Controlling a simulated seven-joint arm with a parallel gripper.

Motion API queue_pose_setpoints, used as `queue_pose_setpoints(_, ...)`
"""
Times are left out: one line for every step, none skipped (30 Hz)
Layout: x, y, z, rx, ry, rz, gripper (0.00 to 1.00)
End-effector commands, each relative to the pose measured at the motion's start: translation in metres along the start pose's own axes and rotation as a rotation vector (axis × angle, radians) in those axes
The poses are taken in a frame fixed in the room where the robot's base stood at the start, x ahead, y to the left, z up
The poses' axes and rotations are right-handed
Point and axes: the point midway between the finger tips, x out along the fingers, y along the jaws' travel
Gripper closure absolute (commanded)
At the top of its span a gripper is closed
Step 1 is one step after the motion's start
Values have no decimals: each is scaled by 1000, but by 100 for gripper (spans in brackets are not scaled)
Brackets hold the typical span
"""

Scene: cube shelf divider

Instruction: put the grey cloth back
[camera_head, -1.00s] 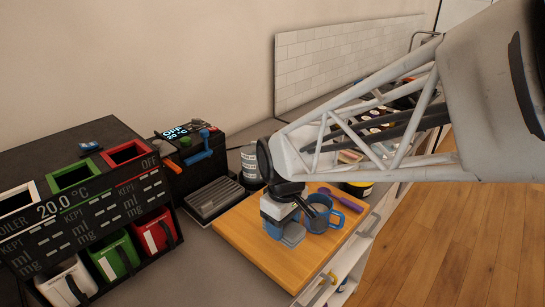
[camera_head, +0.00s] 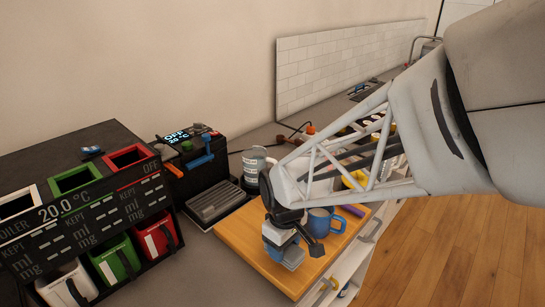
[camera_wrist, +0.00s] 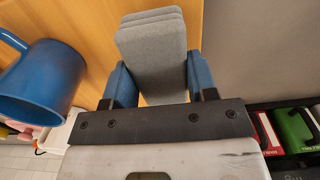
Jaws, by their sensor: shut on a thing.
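The grey cloth (camera_wrist: 152,45) is a folded, layered block. In the wrist view it sits between the two blue fingers of my gripper (camera_wrist: 158,84), which is shut on it. In the head view my gripper (camera_head: 285,250) is over the wooden board (camera_head: 240,236), and the cloth (camera_head: 293,259) shows at its fingertips. I cannot tell whether the cloth touches the board. The rest of the cloth is hidden by the gripper.
A blue mug (camera_head: 320,222) stands on the board close to my gripper, and also shows in the wrist view (camera_wrist: 42,85). A coffee machine (camera_head: 190,160) with a grey drip tray (camera_head: 217,201) and a rack with coloured bins (camera_head: 120,256) stand left. A white canister (camera_head: 254,164) stands behind.

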Motion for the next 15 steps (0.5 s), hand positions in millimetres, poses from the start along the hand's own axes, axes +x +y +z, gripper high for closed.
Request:
queue_pose_setpoints(4,0,0,0,-1,-1,82)
queue_pose_setpoints(6,0,0,0,-1,-1,82)
queue_pose_setpoints(9,0,0,0,-2,-1,82)
queue_pose_setpoints(11,0,0,0,-2,-1,82)
queue_pose_setpoints(12,0,0,0,-2,-1,82)
queue_pose_setpoints(14,0,0,0,-2,-1,82)
queue_pose_setpoints(15,0,0,0,-2,-1,82)
queue_pose_setpoints(16,0,0,0,-1,-1,82)
queue_pose_setpoints(17,0,0,0,-1,-1,82)
queue_pose_setpoints(18,0,0,0,-1,0,82)
queue_pose_setpoints(18,0,0,0,-1,0,82)
queue_pose_setpoints(19,0,0,0,-1,0,82)
queue_pose_setpoints(19,0,0,0,-1,0,82)
queue_pose_setpoints(20,0,0,0,-1,0,82)
queue_pose_setpoints(20,0,0,0,-1,0,82)
